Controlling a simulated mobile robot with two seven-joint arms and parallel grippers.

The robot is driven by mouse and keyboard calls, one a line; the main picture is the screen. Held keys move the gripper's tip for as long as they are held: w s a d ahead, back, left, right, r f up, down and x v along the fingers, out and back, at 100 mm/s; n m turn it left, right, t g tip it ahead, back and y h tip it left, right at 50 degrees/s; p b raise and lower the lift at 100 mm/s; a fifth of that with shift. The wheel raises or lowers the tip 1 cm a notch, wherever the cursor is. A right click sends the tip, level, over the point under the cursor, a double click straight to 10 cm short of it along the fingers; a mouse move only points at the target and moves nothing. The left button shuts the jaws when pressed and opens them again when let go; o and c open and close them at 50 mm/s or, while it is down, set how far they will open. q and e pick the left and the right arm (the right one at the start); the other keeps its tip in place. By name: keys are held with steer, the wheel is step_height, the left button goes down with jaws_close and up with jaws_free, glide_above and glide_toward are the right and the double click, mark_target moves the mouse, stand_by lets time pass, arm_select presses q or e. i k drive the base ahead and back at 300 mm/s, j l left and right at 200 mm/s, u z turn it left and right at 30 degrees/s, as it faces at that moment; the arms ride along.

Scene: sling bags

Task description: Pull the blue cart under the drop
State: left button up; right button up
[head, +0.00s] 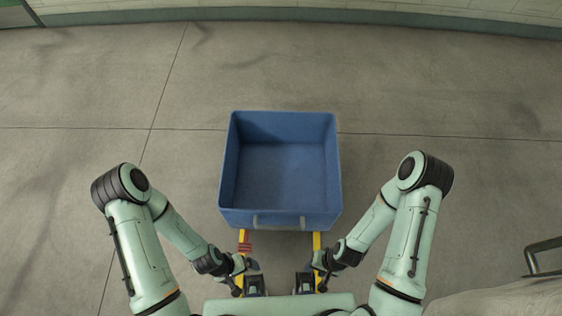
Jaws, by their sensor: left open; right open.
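The blue cart (280,218) is an open, empty bin on the floor ahead of me. Two yellow bars, a left one (242,240) with red marks and a right one (317,242), show between its near side and my grippers. My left gripper (240,284) is open at the near end of the left bar. My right gripper (319,284) is open at the near end of the right bar. I cannot tell whether the fingers touch the bars. No drop point is recognisable in this view.
The grey concrete floor (420,100) around the cart is clear on the left, right and far sides. A wall (300,14) runs along the far edge. A dark metal rail (540,258) and a pale surface (505,302) are at the lower right.

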mark_target(280, 170)
steer(key=k+j+z, duration=0.6)
steer(key=j+z, duration=0.15)
